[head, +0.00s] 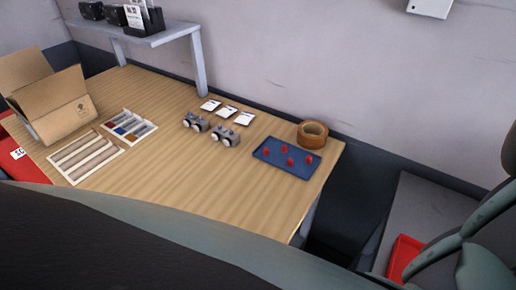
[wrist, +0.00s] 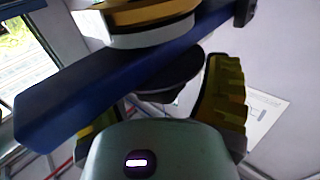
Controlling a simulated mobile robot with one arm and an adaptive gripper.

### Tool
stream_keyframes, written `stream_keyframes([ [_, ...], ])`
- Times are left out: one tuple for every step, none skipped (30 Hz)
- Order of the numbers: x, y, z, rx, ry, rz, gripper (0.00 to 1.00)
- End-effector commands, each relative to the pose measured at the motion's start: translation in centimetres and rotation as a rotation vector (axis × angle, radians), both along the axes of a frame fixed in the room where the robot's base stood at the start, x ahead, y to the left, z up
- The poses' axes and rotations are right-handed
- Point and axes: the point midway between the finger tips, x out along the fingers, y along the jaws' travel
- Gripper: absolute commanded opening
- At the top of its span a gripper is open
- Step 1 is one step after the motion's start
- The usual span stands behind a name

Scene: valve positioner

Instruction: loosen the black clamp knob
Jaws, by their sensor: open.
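In the wrist view, a black round knob (wrist: 170,84) sits under a long blue bar (wrist: 95,82). I take it to be the clamp knob. My gripper (wrist: 160,88) is open, with one ridged yellow-and-black finger on each side of the knob. The right finger shows a gap to the knob. The left finger is partly hidden behind the blue bar, so I cannot tell its distance. A yellow and white round part (wrist: 135,25) sits above the bar. Neither the knob nor my gripper can be made out in the head view.
In the head view, a wooden table (head: 215,170) holds a cardboard box (head: 50,100), a blue tray (head: 270,158) with red pieces, a tape roll (head: 313,134) and two small metal devices (head: 225,136). A shelf (head: 150,38) stands behind. A window (wrist: 25,60) shows in the wrist view.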

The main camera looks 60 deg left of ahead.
Motion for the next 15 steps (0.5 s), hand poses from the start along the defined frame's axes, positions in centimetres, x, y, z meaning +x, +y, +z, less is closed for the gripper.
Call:
stream_keyframes([
  [0.0,0.0,0.0,0.000,0.000,0.000,0.76],
  [0.0,0.0,0.0,0.000,0.000,0.000,0.76],
  [0.0,0.0,0.0,0.000,0.000,0.000,0.76],
  [0.0,0.0,0.0,0.000,0.000,0.000,0.76],
  [0.0,0.0,0.0,0.000,0.000,0.000,0.76],
  [0.0,0.0,0.1,0.000,0.000,0.000,0.76],
  [0.0,0.0,0.2,0.000,-0.001,0.000,0.76],
  [0.0,0.0,0.3,-0.001,-0.002,0.000,0.76],
  [0.0,0.0,0.6,-0.001,-0.003,0.000,0.76],
  [0.0,0.0,0.8,0.000,-0.005,0.001,0.76],
  [0.0,0.0,1.1,0.001,-0.007,0.000,0.76],
  [0.0,0.0,1.4,-0.001,-0.007,0.000,0.76],
  [0.0,-0.1,1.7,-0.001,-0.007,-0.001,0.76],
  [0.0,-0.1,2.0,-0.002,-0.006,-0.003,0.76],
  [-0.1,-0.1,2.5,-0.004,-0.004,-0.004,0.76],
])
